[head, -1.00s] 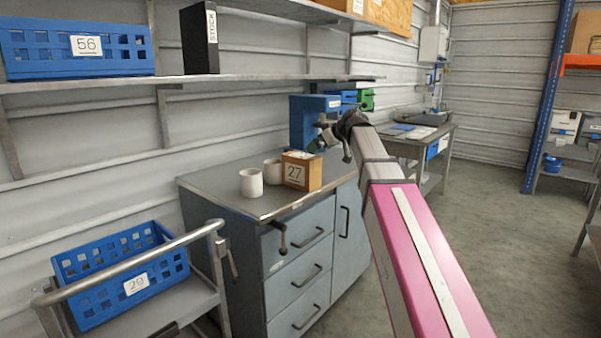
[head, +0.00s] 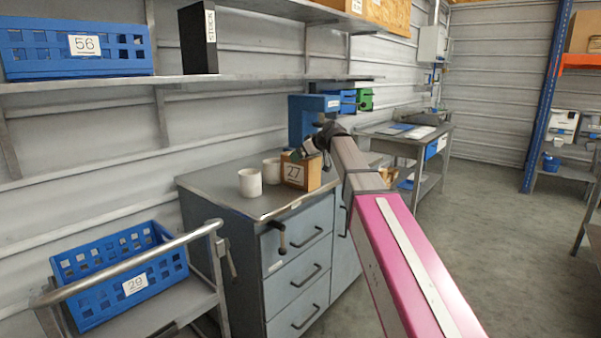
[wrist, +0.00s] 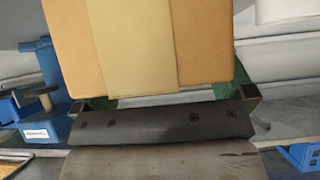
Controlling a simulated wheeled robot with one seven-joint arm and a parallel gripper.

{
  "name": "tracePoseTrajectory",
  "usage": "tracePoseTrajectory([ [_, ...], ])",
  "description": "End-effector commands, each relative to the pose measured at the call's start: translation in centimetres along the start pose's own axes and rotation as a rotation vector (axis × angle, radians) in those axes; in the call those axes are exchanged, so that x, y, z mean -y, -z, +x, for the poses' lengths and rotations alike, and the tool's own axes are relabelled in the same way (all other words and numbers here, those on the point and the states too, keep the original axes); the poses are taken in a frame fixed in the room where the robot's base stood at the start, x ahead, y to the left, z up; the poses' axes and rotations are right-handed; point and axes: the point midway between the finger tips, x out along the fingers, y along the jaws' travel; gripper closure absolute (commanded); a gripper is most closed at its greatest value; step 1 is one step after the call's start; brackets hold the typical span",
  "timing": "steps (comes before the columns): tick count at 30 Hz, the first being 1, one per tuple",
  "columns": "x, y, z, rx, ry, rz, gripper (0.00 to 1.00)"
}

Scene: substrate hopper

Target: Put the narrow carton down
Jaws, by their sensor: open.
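My gripper (head: 304,154) is at the carton's upper part, reaching in from the right. In the wrist view the carton (wrist: 140,45), with a paler tape strip down its middle, fills the upper middle close in front of the palm. The open jaws show at either side of its lower edge. Whether the fingers touch it is hard to tell, and the fingertips are partly hidden.
Two white cups (head: 250,182) stand just left of the carton. A blue machine (head: 305,120) stands behind it. A trolley (head: 190,300) with blue crate 29 (head: 85,268) is at the front left. A shelf (head: 110,82) runs above. The floor to the right is clear.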

Motion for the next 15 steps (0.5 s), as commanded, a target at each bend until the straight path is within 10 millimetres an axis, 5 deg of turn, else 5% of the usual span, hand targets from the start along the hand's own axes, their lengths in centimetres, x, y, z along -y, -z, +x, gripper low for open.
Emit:
tracePoseTrajectory([
  [10,-0.05,0.02,1.22,-0.001,-0.001,0.0,0.03],
  [15,-0.04,0.01,1.21,-0.001,-0.001,0.0,0.59],
])
